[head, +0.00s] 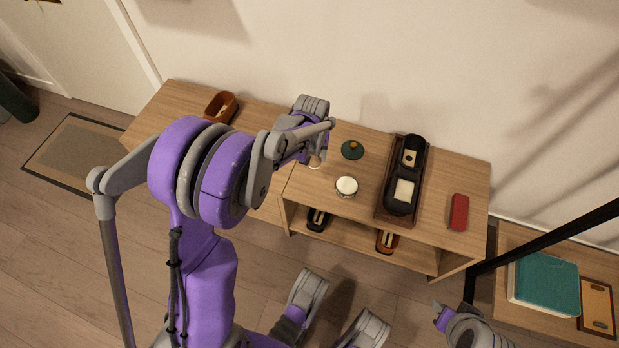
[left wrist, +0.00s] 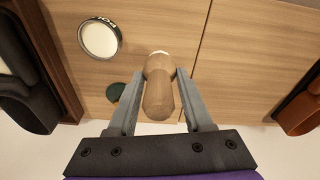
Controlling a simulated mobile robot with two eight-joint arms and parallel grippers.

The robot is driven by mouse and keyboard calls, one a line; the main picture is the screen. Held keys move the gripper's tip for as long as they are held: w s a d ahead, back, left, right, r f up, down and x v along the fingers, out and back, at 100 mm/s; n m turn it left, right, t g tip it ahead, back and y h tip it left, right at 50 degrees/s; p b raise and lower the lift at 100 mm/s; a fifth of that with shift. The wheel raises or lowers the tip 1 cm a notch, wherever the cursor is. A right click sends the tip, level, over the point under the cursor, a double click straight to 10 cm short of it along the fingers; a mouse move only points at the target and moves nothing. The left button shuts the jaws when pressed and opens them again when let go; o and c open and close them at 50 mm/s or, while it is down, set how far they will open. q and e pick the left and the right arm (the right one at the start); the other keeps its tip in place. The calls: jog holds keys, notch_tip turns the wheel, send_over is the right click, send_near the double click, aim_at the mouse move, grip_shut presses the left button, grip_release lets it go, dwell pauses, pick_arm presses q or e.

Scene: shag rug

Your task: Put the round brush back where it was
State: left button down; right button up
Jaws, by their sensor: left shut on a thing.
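The round brush (left wrist: 158,90) has a rounded wooden handle and a pale tip. In the left wrist view it sits between the two grey fingers of my left gripper (left wrist: 159,98), which is shut on it. In the head view my left gripper (head: 312,156) is over the wooden cabinet top (head: 281,188), and only a pale bit of the brush (head: 316,165) shows below it. My arm hides most of the brush there. I cannot tell whether it touches the wood.
A white-topped round tin (head: 346,186) and a dark green round thing with a wooden knob (head: 352,149) are close by. To the right are a dark tray (head: 381,209) holding black items and a red case (head: 459,212). A brown oval container (head: 221,107) stands left.

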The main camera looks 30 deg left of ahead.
aim_at(315, 163)
pick_arm(q)
notch_tip(315, 163, down, 5)
jog(key=shift+w+r+b, duration=0.15)
jog(key=shift+r+b, duration=0.05)
jog(key=shift+b, duration=0.35)
notch_tip(315, 163, down, 4)
jog(key=shift+f+b, duration=0.1)
jog(key=shift+b, duration=0.55)
jog(key=shift+f, duration=0.1)
jog(key=shift+c, duration=1.5)
grip_release()
jog(key=shift+r, duration=0.2)
